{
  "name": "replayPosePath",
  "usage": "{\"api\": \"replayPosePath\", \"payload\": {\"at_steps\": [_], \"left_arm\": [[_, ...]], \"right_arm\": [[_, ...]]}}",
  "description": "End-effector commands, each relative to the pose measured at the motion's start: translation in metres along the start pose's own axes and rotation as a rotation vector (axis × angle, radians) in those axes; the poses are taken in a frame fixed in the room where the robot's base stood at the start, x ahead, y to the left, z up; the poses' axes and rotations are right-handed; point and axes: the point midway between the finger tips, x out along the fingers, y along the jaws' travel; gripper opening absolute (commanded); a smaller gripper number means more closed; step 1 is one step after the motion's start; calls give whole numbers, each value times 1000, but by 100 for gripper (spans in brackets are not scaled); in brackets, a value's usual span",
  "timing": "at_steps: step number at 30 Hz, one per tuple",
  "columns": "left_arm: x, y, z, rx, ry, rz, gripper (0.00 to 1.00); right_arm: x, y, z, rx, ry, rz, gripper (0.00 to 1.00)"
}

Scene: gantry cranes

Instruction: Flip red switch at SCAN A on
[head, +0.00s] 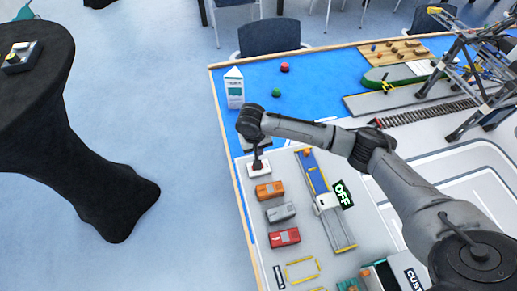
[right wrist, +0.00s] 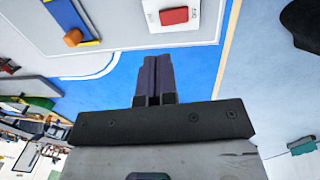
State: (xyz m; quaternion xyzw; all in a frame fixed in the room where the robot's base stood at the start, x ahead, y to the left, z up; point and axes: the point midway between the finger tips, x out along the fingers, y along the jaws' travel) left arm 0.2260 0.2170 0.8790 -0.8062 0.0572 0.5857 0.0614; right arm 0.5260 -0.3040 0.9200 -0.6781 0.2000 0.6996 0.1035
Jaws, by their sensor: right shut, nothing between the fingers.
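The red switch (right wrist: 174,16) sits on a small white plate (right wrist: 190,24) in the right wrist view, at the top of the picture. In the head view the white plate (head: 259,172) lies near the left edge of the table, with the switch mostly hidden by my gripper. My right gripper (head: 257,164) points down just above the plate; contact cannot be told. In the right wrist view the dark fingers (right wrist: 155,62) are shut together and empty, with the switch beyond their tips. The plate's lettering is too small to read surely. My left gripper is not in view.
An orange car (head: 269,191), a grey car (head: 281,212) and a red car (head: 285,237) stand in a row near the plate.

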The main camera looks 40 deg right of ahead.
Motion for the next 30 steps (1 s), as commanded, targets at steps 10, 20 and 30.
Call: {"api": "replayPosePath", "payload": {"at_steps": [10,20,30], "left_arm": [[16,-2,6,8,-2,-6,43],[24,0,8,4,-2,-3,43],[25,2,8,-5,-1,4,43]], "right_arm": [[68,0,0,-1,-1,1,0],[101,0,0,-3,1,0,0],[106,0,0,-3,1,0,0]]}}
